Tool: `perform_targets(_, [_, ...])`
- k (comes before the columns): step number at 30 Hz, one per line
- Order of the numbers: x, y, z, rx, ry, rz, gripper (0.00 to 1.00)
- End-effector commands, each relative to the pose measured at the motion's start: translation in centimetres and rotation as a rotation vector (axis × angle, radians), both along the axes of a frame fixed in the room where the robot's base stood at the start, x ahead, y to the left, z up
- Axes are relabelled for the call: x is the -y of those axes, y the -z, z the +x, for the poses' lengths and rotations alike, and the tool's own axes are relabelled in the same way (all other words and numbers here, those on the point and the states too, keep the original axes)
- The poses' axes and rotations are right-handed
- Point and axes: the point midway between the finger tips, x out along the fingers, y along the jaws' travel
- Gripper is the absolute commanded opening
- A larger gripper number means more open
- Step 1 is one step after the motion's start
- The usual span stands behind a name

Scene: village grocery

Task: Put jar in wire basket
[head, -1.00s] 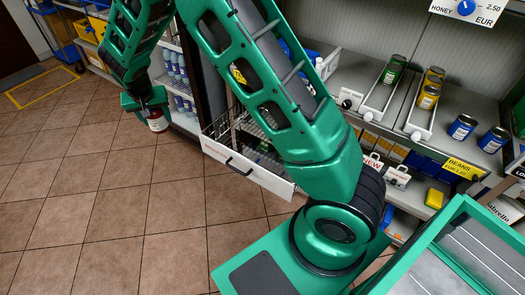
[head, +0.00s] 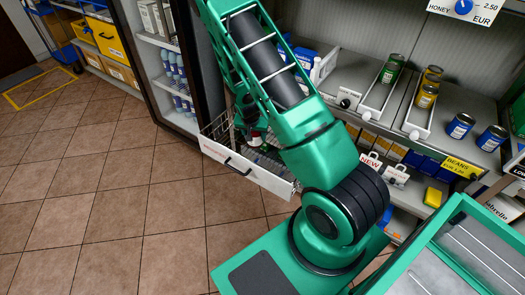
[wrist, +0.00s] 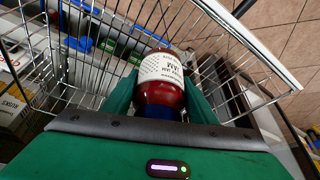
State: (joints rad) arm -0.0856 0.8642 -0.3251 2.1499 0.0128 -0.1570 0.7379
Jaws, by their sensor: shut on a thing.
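The jar (wrist: 161,84) is dark red with a white label reading JAM. My gripper (wrist: 162,100) is shut on it, with one green finger on each side. The wire basket (head: 246,171) is pulled out from the shelf unit and has a white front panel with a dark handle. In the wrist view its wire walls (wrist: 228,62) surround the jar. In the head view my gripper is at the basket's opening, partly hidden by my arm. I cannot tell whether the jar touches the basket's floor.
Bottles and other goods, including a blue-capped one (wrist: 80,44), show beyond the wires. Cans (head: 461,126) stand on the shelf at right. A fridge with bottles (head: 174,75) is left of the basket. The tiled floor (head: 110,200) is clear.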

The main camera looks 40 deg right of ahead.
Motion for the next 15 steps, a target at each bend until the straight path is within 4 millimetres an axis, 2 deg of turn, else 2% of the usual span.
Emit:
perform_targets(9, [0.3,4.3,-0.2,-0.002,0.001,-0.001,0.12])
perform_targets(15, [0.3,5.7,-0.1,-0.001,0.0,-0.001,0.12])
